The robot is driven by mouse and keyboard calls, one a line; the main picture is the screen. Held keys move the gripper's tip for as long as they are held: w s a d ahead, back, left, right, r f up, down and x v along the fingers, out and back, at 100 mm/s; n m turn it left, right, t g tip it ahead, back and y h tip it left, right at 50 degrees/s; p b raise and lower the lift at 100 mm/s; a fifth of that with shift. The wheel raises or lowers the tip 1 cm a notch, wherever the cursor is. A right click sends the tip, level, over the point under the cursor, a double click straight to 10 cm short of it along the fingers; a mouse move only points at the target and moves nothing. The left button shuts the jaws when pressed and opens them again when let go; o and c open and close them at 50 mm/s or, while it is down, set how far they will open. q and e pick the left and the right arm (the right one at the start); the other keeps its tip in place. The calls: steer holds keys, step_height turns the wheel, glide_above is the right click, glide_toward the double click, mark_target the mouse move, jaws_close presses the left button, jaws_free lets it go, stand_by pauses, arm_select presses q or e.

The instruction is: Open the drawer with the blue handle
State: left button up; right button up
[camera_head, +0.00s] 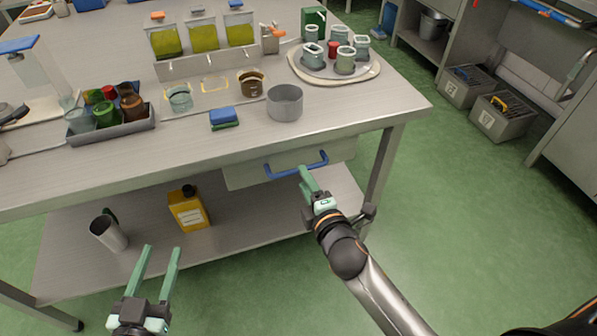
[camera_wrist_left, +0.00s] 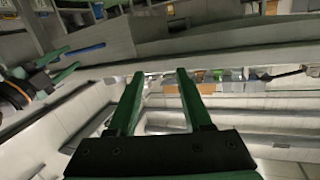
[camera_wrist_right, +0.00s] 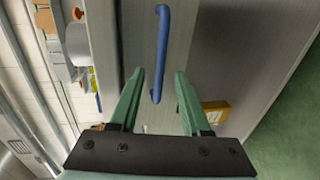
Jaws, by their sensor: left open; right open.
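The drawer (camera_head: 240,177) sits under the right part of the steel table top and looks shut or nearly so. Its blue handle (camera_head: 297,166) is a bar across the front. My right gripper (camera_head: 307,178) is open just in front of the handle's right half. In the right wrist view the blue handle (camera_wrist_right: 160,50) runs lengthwise, and its lower end lies between the two open fingertips (camera_wrist_right: 158,75); I cannot tell whether they touch it. My left gripper (camera_head: 161,250) is open and empty, low in front of the table. Its open fingers (camera_wrist_left: 160,75) also show in the left wrist view.
On the table (camera_head: 350,108) stand a steel pot (camera_head: 285,103), a blue and green sponge (camera_head: 224,117), a grey tray of jars (camera_head: 150,124) and a round tray of cups (camera_head: 372,72). The lower shelf holds a yellow bottle (camera_head: 188,210) and a metal cup (camera_head: 108,234).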

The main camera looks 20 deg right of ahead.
steer(key=b+x, duration=0.2)
steer(key=x, duration=0.2)
steer(key=shift+w+f, duration=0.15)
steer(key=shift+w, duration=0.2)
arm_select(q)
step_height(320, 180, up, 13)
steer(key=s+m+t+h, duration=0.1)
steer(key=m+t+h, duration=0.2)
steer(key=t+h, duration=0.1)
steer(key=shift+s+d+t, duration=0.15)
steer(key=shift+d+t, duration=0.3)
steer(key=shift+t, duration=0.05)
arm_select(e)
steer(key=shift+w, duration=0.2)
steer(key=shift+c, duration=0.2)
jaws_close()
